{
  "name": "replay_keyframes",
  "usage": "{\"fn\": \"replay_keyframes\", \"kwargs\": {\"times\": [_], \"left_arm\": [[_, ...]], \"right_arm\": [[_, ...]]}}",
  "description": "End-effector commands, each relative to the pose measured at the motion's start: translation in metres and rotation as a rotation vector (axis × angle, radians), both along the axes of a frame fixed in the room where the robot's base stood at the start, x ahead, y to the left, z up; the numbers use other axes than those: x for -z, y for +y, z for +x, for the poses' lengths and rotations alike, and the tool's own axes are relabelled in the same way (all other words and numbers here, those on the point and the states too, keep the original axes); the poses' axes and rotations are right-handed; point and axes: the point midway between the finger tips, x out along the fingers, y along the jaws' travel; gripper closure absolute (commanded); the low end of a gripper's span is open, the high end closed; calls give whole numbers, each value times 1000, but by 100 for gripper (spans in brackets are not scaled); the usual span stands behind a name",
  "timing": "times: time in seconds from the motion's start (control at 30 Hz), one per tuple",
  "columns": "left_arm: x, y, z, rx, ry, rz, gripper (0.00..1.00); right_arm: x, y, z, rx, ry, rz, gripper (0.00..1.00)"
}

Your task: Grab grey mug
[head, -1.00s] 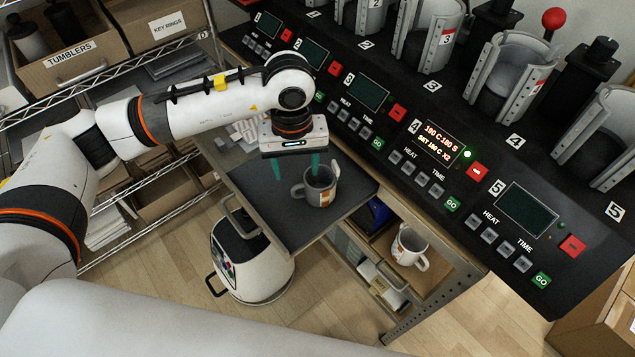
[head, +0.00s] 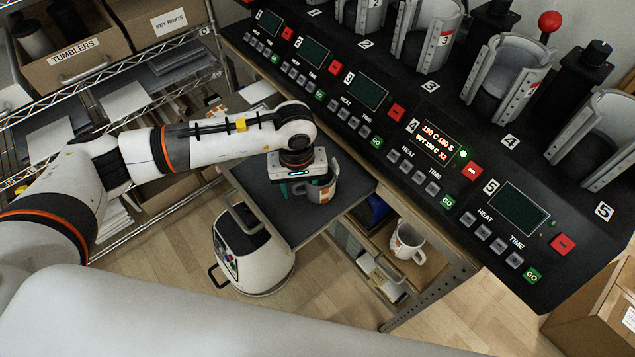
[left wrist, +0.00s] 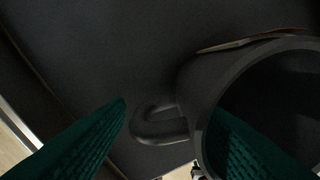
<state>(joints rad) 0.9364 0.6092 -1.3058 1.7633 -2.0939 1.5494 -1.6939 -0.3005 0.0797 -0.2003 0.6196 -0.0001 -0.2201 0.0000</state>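The grey mug (head: 327,188) stands upright on a dark pull-out tray (head: 300,229). My left gripper (head: 299,189) is low over its left, handle side and partly covers it. In the left wrist view the mug (left wrist: 197,88) is at the right, with its handle (left wrist: 158,122) between my two green fingers (left wrist: 170,107). The fingers are apart. One is outside the handle; the other overlaps the mug's opening and seems to reach inside the rim. Contact with the wall cannot be told. My right gripper is not in view.
The black press console (head: 400,110) rises behind the tray. A wire shelf with boxes (head: 85,50) is at the left. A white rounded machine (head: 250,255) stands below.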

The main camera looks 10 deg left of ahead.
Motion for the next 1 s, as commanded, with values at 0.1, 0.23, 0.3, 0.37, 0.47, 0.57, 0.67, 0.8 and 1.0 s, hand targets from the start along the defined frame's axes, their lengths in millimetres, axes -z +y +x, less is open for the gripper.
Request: {"fn": "replay_keyframes", "kwargs": {"times": [0.1, 0.23, 0.3, 0.37, 0.47, 0.57, 0.67, 0.8, 1.0], "left_arm": [[0, 0, 0, 0, 0, 0, 72], [0, 0, 0, 0, 0, 0, 93], [-1, 0, 0, 0, -1, -1, 95], [-1, 0, 0, 0, -1, -1, 95], [-1, 0, 0, 0, -1, -1, 95], [-6, 0, 1, 0, -4, -2, 95], [-19, 0, 2, 1, -6, -3, 95], [-47, 0, 2, 1, -8, -2, 95], [-84, 0, 1, 0, -6, -1, 95]], "right_arm": [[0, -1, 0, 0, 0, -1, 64], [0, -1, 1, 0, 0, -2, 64], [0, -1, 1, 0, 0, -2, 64], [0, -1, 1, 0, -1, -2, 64], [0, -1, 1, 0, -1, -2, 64], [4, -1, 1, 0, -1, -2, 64], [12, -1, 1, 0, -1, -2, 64], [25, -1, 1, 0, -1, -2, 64], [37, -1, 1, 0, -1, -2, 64]]}}
